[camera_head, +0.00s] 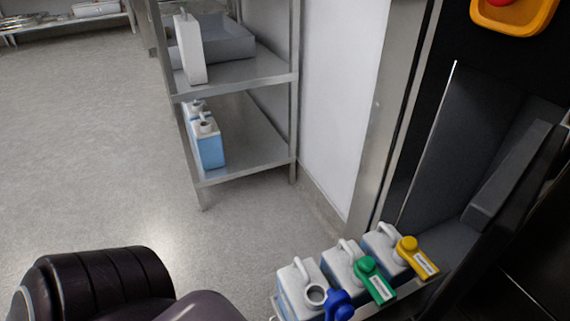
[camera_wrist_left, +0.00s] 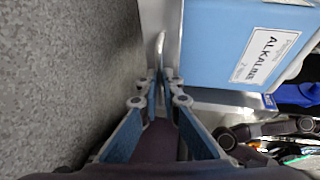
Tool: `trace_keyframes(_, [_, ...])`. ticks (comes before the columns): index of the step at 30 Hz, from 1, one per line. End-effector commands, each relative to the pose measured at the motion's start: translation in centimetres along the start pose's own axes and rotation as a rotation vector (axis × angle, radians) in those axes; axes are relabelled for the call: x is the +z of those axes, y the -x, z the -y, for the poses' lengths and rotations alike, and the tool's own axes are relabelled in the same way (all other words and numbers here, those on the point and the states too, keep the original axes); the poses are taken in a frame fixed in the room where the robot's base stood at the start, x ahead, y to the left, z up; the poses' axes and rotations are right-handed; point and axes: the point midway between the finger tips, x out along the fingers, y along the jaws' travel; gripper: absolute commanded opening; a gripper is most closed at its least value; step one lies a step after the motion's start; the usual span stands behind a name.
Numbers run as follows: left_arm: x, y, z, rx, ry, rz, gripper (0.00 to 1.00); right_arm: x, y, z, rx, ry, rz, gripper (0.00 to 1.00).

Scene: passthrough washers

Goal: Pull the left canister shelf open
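The canister shelf (camera_head: 372,310) is a metal tray at the bottom right of the head view, sticking out of the dark cabinet. Three white-and-blue canisters stand on it, with a blue cap (camera_head: 340,304), a green cap (camera_head: 375,279) and a yellow cap (camera_head: 416,256). In the left wrist view, a blue canister (camera_wrist_left: 225,45) labelled ALKALINE stands beside the shelf's metal edge. A thin metal handle (camera_wrist_left: 160,48) runs down between the fingertips of my left gripper (camera_wrist_left: 163,76), which are close together around it. My right gripper is out of view.
A metal rack (camera_head: 235,82) at the back holds a white canister (camera_head: 190,48), a grey bin (camera_head: 228,40) and blue canisters (camera_head: 208,146) below. A yellow panel with a red button (camera_head: 500,2) is at top right. The floor (camera_head: 90,150) at left is clear.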

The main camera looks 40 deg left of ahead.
Motion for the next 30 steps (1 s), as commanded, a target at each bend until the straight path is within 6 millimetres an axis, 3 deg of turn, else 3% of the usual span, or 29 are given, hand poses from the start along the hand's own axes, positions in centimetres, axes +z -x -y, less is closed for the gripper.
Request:
trace_keyframes(6, [-0.17,0.99,-0.18,0.001,-0.002,0.004,0.0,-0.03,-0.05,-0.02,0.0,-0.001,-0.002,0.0])
trace_keyframes(18, [-0.19,1.13,-0.25,0.002,-0.002,0.005,0.0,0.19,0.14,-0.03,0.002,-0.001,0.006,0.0])
trace_keyframes(21, [-0.19,1.11,-0.24,0.001,-0.002,0.005,0.12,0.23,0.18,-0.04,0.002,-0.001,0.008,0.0])
trace_keyframes(30, [-0.32,1.24,-0.26,0.001,-0.001,0.002,0.12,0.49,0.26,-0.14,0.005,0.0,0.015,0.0])
